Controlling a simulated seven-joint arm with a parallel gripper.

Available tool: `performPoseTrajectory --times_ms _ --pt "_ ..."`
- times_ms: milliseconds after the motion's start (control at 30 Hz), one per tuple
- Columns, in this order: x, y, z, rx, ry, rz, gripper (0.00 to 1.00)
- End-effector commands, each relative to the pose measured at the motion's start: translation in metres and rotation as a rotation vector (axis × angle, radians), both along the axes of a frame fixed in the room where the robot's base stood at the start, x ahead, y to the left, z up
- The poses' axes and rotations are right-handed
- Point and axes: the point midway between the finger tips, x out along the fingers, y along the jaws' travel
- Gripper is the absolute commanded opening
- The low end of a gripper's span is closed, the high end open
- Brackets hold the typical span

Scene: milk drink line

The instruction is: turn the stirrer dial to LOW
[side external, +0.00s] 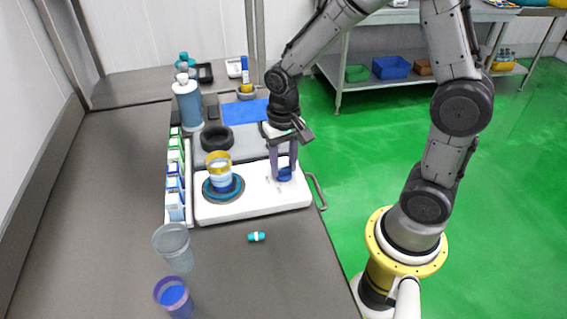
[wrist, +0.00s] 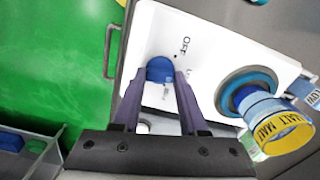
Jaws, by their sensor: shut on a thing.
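The white stirrer unit (side external: 245,205) stands on the counter. Its blue dial (wrist: 159,69) is on the top face, near the right end in the side view, where it also shows low between my fingers (side external: 285,175). My gripper (wrist: 160,82) points down over the unit, its two purple-grey fingers shut on the dial from both sides. In the wrist view, the word OFF and a black dot are printed beside the dial; other print near the fingers is too small or covered to read. I cannot tell where the dial's pointer stands.
Several cartons (side external: 175,185) line the unit's left. Two cups (side external: 173,247) and a small teal item (side external: 256,237) are in front. A handle (side external: 317,190) juts from the right edge.

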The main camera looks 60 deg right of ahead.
Motion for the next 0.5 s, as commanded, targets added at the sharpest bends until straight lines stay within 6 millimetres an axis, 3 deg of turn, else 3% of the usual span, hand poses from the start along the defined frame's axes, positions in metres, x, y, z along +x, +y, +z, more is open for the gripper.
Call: performPoseTrajectory --times_ms 500 --pt "-0.0002 0.0000 0.0003 0.001 0.001 -0.205 0.00"
